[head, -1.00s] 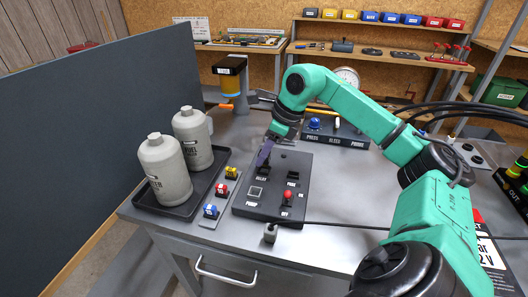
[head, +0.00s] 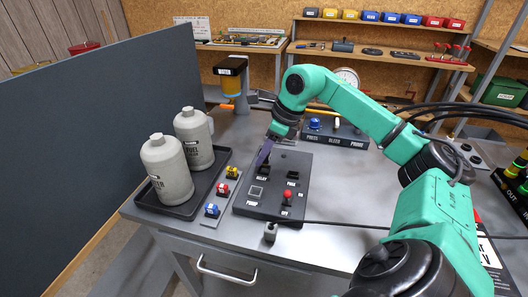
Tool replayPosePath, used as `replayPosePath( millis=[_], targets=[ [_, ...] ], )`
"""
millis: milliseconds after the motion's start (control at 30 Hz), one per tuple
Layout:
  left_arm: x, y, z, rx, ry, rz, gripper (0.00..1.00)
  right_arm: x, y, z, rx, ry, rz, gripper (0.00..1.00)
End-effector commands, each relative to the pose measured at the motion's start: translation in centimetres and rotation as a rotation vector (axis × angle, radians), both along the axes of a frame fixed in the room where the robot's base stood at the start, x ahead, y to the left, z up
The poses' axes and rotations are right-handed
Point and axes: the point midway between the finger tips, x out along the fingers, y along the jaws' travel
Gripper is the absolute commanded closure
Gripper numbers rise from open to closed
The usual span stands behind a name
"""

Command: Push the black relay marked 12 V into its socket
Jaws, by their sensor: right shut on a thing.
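My right gripper (head: 264,156) reaches down from the right over the back left of a dark panel box (head: 268,212), at the spot labelled RELAY. It is shut on a small black block, the black relay (head: 264,170), low at the socket there. The fingers hide much of it, and I cannot read its marking or tell how deep it sits. The socket itself is mostly hidden. My left gripper is not in view.
A strip with yellow (head: 232,172), red (head: 222,189) and blue (head: 212,210) relays lies left of the panel, beside a tray (head: 184,208) with two bottles. The panel carries a red-knobbed lever (head: 287,195). A cable crosses the table at right. A dark partition (head: 100,130) stands left.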

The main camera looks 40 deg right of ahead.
Motion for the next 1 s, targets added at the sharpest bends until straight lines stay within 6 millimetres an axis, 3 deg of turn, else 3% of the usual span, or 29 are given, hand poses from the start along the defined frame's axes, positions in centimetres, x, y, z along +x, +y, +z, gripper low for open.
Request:
replayPosePath(
  millis=[433,1000],
  targets=[
    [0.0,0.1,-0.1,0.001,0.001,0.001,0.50,-0.1,0.1,-0.1,-0.001,0.001,0.000,1.00],
    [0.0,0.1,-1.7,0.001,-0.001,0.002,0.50,-0.1,0.1,-1.9,0.000,0.000,0.000,1.00]
  ],
)
